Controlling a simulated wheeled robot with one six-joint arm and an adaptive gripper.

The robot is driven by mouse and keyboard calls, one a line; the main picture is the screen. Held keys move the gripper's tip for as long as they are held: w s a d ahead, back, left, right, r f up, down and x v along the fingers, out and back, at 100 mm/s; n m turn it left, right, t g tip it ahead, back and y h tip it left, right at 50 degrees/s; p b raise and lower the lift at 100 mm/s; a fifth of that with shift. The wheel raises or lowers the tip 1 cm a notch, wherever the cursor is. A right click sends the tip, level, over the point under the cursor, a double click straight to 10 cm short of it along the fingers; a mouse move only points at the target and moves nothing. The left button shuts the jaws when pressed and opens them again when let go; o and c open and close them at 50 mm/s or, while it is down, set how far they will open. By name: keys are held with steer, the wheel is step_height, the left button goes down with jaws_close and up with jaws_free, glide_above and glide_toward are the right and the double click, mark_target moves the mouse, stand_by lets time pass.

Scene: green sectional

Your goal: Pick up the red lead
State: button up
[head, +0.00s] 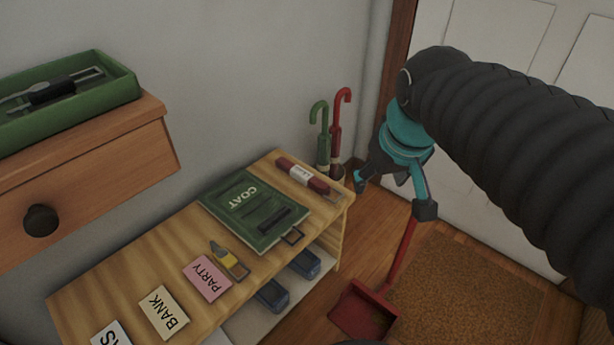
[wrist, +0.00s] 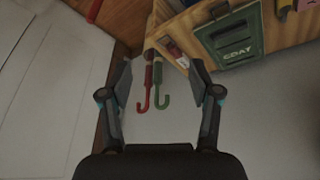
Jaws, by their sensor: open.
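A dark red, narrow bundle with a white band (head: 302,177) lies at the far end of the wooden bench top, beyond the green COAT folder. It looks like the red lead, though its details are small. It also shows in the wrist view, at the bench corner (wrist: 171,47). My gripper (head: 393,197) is open and empty, in the air to the right of the bench end, apart from the lead. In the wrist view the two fingers (wrist: 161,80) are spread, with umbrella handles visible beyond the gap.
Red (head: 337,120) and green (head: 318,130) hooked umbrellas stand behind the bench end. The green COAT folder (head: 236,202) lies beside the lead. A yellow-handled item (head: 228,258) and cards lie nearer. A red dustpan (head: 362,309) and brown mat (head: 465,290) are on the floor.

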steer(key=w+a+n+g+b, duration=0.1)
steer(key=w+a+n, duration=0.1)
steer(key=w, duration=0.7)
steer(key=n+g+b, duration=0.3)
steer(key=n+b, duration=0.1)
steer(key=n, duration=0.1)
glide_above(302, 172)
step_height(302, 172, down, 12)
step_height(302, 172, down, 13)
steer(key=shift+f+b, duration=0.1)
steer(key=shift+b, duration=0.95)
steer(key=c, duration=1)
